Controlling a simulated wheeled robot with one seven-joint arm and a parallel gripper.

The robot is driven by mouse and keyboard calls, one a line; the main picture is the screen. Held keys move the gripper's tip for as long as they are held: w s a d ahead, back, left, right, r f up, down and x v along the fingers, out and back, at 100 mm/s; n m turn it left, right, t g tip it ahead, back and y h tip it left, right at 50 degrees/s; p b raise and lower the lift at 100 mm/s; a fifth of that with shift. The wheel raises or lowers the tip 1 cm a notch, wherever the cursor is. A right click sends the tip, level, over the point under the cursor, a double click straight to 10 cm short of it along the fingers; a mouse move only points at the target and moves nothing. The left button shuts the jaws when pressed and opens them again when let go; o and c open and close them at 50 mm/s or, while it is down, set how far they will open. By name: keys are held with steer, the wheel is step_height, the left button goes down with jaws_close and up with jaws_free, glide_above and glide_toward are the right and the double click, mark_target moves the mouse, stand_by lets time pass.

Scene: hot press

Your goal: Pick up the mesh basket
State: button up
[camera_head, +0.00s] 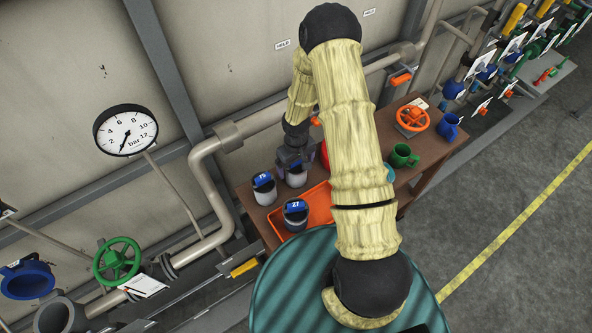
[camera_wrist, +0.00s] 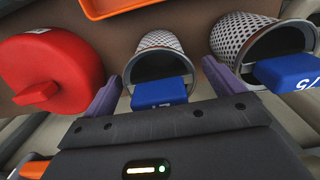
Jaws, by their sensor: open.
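A mesh basket (camera_wrist: 160,42) with a blue tag (camera_wrist: 160,92) stands between the two spread fingers of my gripper (camera_wrist: 163,86) in the wrist view. My gripper is open, with a finger on each side of this basket; I cannot tell whether they touch it. In the head view the same basket (camera_head: 296,178) shows just below my gripper (camera_head: 294,160), partly covered by it. A second mesh basket (camera_wrist: 240,34), its blue tag seemingly numbered 75, stands close beside the right finger; it also shows in the head view (camera_head: 265,196).
A third basket (camera_head: 295,219), tagged 27, stands at the orange tray (camera_head: 318,204). A red round object (camera_wrist: 48,75) is close to the left finger. Green (camera_head: 403,157) and blue (camera_head: 449,127) mugs and an orange valve wheel (camera_head: 412,119) occupy the brown table's far end. Pipes run behind.

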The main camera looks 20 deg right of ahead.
steer(key=c, duration=1.2)
steer(key=shift+o, duration=0.2)
step_height(320, 180, up, 10)
steer(key=shift+r+b, duration=0.1)
steer(key=shift+b, duration=1.1)
